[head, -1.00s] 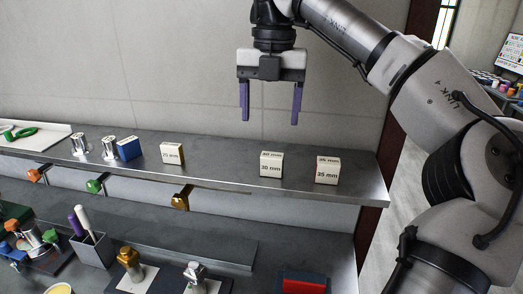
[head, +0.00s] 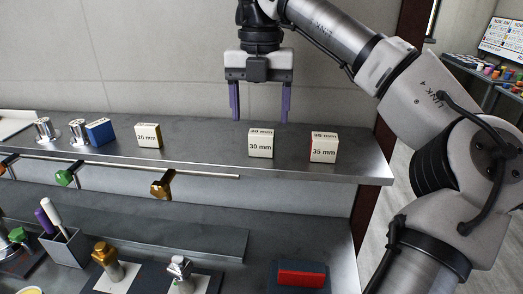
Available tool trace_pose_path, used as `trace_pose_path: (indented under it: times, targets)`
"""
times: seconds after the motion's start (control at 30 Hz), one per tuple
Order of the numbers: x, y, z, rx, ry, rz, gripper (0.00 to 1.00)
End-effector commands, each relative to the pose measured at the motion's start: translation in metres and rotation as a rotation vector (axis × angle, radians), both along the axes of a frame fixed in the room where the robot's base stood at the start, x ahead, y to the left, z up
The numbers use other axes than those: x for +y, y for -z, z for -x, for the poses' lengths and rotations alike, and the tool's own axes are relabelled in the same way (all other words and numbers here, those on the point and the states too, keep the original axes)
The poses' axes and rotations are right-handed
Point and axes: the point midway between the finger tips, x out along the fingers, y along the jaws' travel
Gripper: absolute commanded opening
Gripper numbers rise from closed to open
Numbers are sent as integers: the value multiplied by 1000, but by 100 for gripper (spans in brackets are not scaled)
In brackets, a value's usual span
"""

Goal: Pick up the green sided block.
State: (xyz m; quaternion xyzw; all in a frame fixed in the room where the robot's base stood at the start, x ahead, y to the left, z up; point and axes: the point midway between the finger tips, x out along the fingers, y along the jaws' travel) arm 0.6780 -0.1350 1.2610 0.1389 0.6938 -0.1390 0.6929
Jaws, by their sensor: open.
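Three pale number-marked blocks stand apart on the upper grey shelf (head: 200,160): a 20 mm block (head: 148,136) with a yellowish edge, a 30 mm block (head: 261,146), and a 35 mm block (head: 324,150) with a reddish left edge. No green side shows clearly on any of them, so I cannot tell which is green sided. My gripper (head: 260,118) hangs with its purple fingers pointing down, open and empty. In the picture its fingertips are just above the 30 mm block; the exact gap in depth is unclear.
A blue block (head: 100,132) and two metal cylinders (head: 61,132) stand on the shelf at left. Coloured knobs, one orange-brown (head: 162,186), hang below its front edge. The lower bench holds a pen cup (head: 62,245) and a red block (head: 301,274).

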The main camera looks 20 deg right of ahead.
Motion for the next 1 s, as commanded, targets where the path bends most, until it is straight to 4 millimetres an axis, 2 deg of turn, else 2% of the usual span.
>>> trace_pose_path:
  times: [0.17,0.4,0.5,0.73,0.77,1.0]
  targets:
    - [-1,12,1,1,1,-1,71]
    - [-3,46,2,1,0,0,71]
    - [-2,54,2,-1,0,-2,71]
    - [-2,57,2,-1,0,-1,71]
    - [-2,57,2,-1,0,-1,70]
    - [-2,57,2,-1,0,-1,38]
